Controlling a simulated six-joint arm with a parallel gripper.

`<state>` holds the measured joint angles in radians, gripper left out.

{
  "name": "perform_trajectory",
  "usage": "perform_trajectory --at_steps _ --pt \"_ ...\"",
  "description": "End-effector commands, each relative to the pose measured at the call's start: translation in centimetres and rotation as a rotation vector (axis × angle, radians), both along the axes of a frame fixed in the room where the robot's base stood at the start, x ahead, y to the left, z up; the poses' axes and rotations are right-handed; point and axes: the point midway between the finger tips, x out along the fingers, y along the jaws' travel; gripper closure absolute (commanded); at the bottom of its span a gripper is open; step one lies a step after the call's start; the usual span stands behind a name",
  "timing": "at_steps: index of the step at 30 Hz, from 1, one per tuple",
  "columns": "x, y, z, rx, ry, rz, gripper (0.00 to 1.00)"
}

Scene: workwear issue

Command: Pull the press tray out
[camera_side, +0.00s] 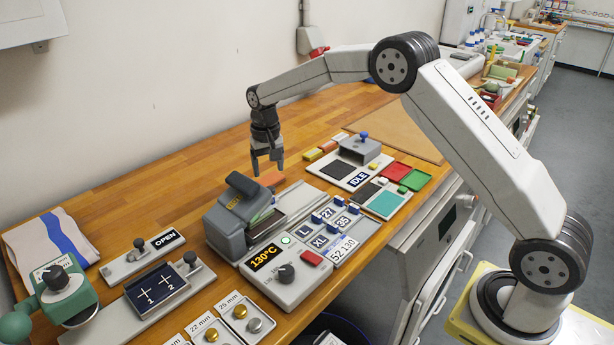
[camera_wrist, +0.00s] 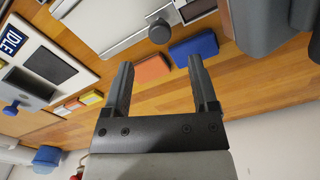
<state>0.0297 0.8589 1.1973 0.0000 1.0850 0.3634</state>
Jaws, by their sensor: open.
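The press (camera_side: 238,215) is a dark grey housing on the bench, with a 130°C display on its front unit. A pale flat plate (camera_side: 300,198), which looks like the press tray, lies between rails to the right of the housing. In the wrist view the pale plate (camera_wrist: 108,22) is at the top, with a dark round knob (camera_wrist: 160,32) at its edge. My gripper (camera_side: 268,168) is open and empty above the bench, behind the plate, fingers pointing down. In the wrist view my gripper (camera_wrist: 160,62) has its fingers apart, with the knob beyond the tips.
An orange block (camera_wrist: 152,71) and a blue block (camera_wrist: 194,48) lie on the bench near the fingertips. A grey unit marked IDLE (camera_side: 358,150) and a red tray (camera_side: 396,171) stand to the right.

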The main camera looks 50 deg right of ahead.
Motion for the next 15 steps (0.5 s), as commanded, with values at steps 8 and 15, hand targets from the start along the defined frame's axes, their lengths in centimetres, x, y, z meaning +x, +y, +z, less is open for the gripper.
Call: perform_trajectory --at_steps 8,15 --pt "-0.1 0.0 -3.5 0.0 0.003 0.0 0.25" --pt "-0.1 0.0 -5.7 0.0 0.002 0.0 0.25"
